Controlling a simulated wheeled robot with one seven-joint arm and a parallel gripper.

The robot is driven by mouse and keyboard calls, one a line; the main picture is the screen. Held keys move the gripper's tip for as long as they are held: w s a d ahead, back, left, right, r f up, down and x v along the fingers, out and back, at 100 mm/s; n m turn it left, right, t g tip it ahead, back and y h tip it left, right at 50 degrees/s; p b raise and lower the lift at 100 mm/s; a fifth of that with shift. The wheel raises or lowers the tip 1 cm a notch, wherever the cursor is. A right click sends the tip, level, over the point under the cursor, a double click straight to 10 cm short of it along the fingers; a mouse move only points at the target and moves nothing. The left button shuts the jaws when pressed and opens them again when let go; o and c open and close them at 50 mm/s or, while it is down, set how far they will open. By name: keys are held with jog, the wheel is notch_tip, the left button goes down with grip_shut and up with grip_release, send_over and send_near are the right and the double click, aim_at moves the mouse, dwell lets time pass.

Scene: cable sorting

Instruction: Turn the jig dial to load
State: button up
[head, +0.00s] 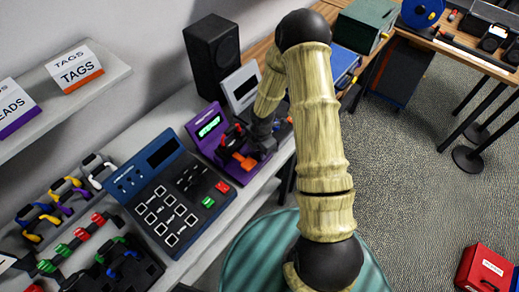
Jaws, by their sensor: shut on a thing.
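The purple jig (207,143) stands on the white bench in the head view, with a small lit green display (209,126) on its upright back. A red and black part (233,137) and an orange part (244,161) sit on its base. My gripper (262,147) reaches down over the right side of the jig. It is shut on the dial there, which is mostly hidden behind the dark fingers. The dial's setting and its markings cannot be read from here.
A blue keypad console (165,195) stands close left of the jig. A black speaker (212,55) and a grey panel (241,87) stand behind it. Racked cables (75,240) fill the bench's left end. A shelf (100,85) overhangs the upper left.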

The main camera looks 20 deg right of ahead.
jog(key=shift+w, duration=0.1)
jog(key=o, duration=1)
jog(key=shift+r, duration=0.15)
jog(key=r, duration=1.1)
jog(key=s+r, duration=0.1)
jog(key=r, duration=0.5)
jog(key=shift+d+p, duration=0.15)
jog(key=shift+p, duration=0.15)
jog(key=shift+r, duration=0.1)
